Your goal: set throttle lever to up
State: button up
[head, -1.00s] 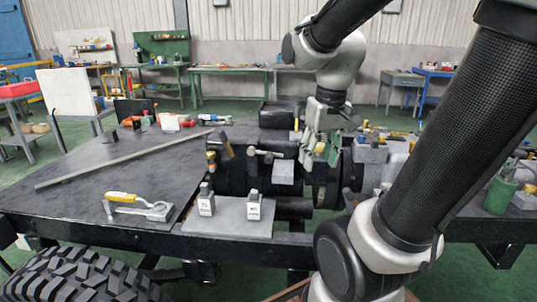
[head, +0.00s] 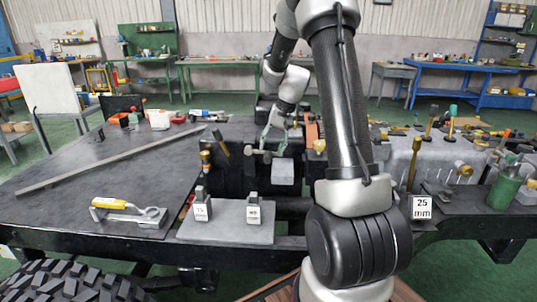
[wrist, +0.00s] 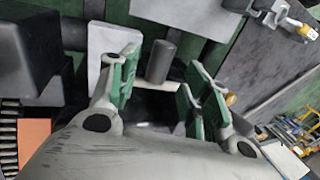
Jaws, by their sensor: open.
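No lever is labelled throttle, so I cannot tell which one it is. In the head view, a dark lever with a yellow end (head: 221,142) leans over the black block (head: 232,172), and a shorter yellow-topped one (head: 205,160) stands to its left. A horizontal bar with knobbed ends (head: 262,153) crosses the block's front. My gripper (head: 272,143) points down over the block near this bar; contact is unclear. In the wrist view my gripper (wrist: 160,88) has its green-padded fingers apart, with a short grey cylinder (wrist: 161,60) showing between them, apparently not gripped.
A grey plate (head: 228,225) with two small labelled blocks sits in front. A yellow-handled clamp (head: 128,211) lies on the dark table (head: 95,180) at left, with a long bar (head: 105,160) behind. A tall yellow-topped lever (head: 413,165) and green can (head: 502,193) stand right.

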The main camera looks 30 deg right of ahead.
aim_at(269, 154)
jog(key=shift+x, duration=1.95)
jog(key=shift+c, duration=0.2)
grip_shut()
